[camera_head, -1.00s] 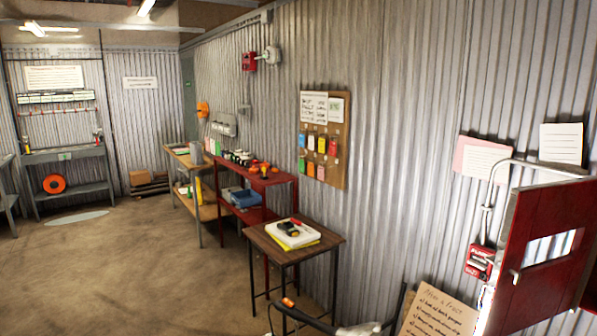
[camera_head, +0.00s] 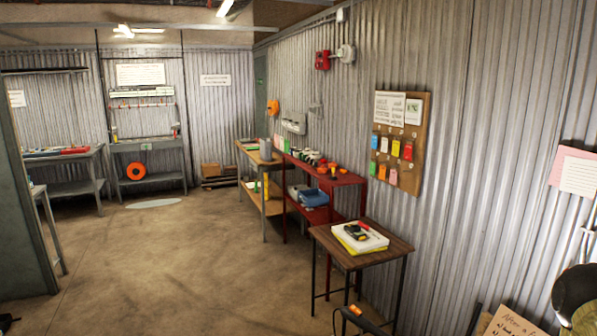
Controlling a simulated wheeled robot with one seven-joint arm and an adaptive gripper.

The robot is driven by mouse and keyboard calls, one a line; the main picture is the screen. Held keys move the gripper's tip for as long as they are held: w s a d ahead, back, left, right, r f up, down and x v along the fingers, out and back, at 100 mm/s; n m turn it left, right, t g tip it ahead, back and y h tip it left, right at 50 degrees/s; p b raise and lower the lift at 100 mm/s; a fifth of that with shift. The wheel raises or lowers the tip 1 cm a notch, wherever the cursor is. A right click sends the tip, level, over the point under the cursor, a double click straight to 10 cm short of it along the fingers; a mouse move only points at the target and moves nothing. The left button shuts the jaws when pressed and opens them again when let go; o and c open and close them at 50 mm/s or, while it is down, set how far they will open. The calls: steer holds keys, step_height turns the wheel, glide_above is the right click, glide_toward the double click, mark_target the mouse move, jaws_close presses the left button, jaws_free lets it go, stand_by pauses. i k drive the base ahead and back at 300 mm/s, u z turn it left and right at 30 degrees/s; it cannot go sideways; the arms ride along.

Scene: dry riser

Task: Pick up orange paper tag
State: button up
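Several small coloured paper tags hang in two rows on a brown pegboard on the corrugated wall, right of centre. My gripper is not clearly in view. A dark rounded shape at the lower right edge may be part of my arm.
A small wooden table (camera_head: 325,233) with a white-and-yellow stack stands below the board. A red shelf bench (camera_head: 340,180) is behind it. A black bar with an orange grip (camera_head: 355,310) stands in front. Open concrete floor (camera_head: 170,260) lies left. A grey panel (camera_head: 25,220) is at the left edge.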

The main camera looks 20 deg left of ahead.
mark_target(382, 169)
steer(key=u, duration=1.4)
steer(key=k, duration=0.85)
steer(key=z, duration=1)
steer(key=i, duration=1)
steer(key=u, duration=0.55)
steer(key=k, duration=0.65)
steer(key=u, duration=0.85)
steer(key=i, duration=1.3)
steer(key=u, duration=0.3)
steer(key=i, duration=1.7)
steer(key=z, duration=0.05)
